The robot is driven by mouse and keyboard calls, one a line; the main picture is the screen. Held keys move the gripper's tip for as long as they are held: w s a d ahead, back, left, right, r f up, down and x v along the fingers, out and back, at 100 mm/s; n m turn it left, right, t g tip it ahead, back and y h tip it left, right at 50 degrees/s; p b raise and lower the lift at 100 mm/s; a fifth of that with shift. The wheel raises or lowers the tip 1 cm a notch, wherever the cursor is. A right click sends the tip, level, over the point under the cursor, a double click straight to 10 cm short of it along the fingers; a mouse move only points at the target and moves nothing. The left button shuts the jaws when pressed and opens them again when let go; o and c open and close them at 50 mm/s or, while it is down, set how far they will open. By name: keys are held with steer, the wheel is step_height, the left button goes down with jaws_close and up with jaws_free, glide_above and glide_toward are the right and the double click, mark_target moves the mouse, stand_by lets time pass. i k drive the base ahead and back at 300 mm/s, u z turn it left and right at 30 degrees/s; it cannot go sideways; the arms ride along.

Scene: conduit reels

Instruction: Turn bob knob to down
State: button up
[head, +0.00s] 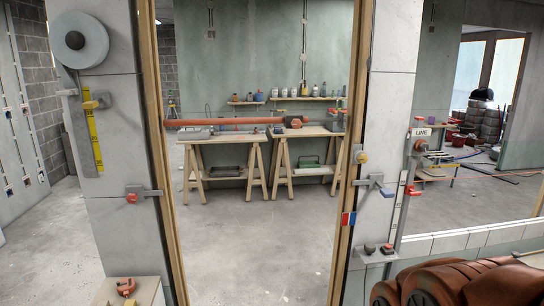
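Nothing in view is labelled as the bob knob, and I cannot tell for certain which knob it is. On the left pillar, a yellow knob (91,104) sits beside a yellow scale strip (96,140), below a grey round reel (80,41). A red knob (131,198) is on a bracket lower on the same pillar. On the right, another yellow knob (361,157) sits on the door frame, near a grey lever (376,181). A red handle (412,190) is by the post under a "LINE" sign (422,132). My gripper is not in view.
A doorway between wooden posts opens onto bare concrete floor (260,245). Trestle tables (308,131) stand beyond it. A small stand (130,291) with an orange item is at the lower left.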

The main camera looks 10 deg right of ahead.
mark_target(362, 158)
steer(key=k, duration=0.65)
steer(key=z, duration=0.45)
steer(key=i, duration=1.05)
steer(key=u, duration=0.75)
steer(key=i, duration=0.3)
steer(key=u, duration=0.35)
